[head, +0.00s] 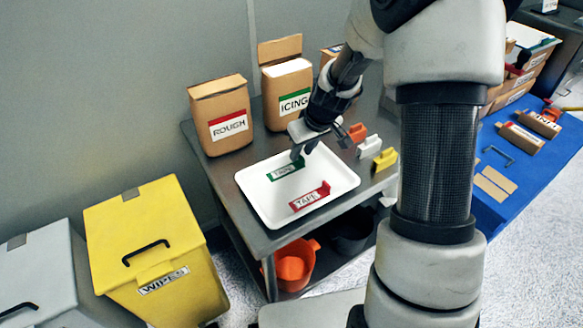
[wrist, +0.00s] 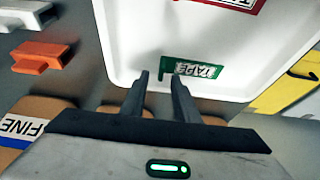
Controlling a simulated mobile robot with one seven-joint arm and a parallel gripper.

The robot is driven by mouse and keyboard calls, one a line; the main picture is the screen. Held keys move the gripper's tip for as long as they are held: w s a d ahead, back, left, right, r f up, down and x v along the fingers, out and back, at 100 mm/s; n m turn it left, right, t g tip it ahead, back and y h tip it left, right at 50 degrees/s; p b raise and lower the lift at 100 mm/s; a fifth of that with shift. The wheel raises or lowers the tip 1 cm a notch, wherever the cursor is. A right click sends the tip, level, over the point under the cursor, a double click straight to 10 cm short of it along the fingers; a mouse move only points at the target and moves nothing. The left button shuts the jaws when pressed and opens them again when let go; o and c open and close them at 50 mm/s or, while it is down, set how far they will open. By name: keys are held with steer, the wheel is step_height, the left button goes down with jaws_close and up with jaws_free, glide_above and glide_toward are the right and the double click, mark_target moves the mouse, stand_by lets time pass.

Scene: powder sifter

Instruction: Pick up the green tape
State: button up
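The green tape (head: 287,170) lies in the white tray (head: 256,207), toward its back edge. The red tape (head: 310,196) lies in the same tray, nearer the front. My gripper (head: 305,150) is above the tray's back edge, just right of the green tape. In the wrist view the green tape (wrist: 192,70) shows just beyond my two fingertips (wrist: 160,78). The fingers are apart with nothing between them. I cannot tell the exact height of the fingers above the tray.
ROUGH (head: 220,115) and ICING (head: 288,90) boxes stand behind the tray on the grey table. Orange, white and yellow clips (head: 384,159) sit to its right. A yellow WIPES bin (head: 155,250) stands at left. An orange bucket (head: 293,265) is below.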

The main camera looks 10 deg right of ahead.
steer(key=shift+x, duration=0.8)
jaws_close()
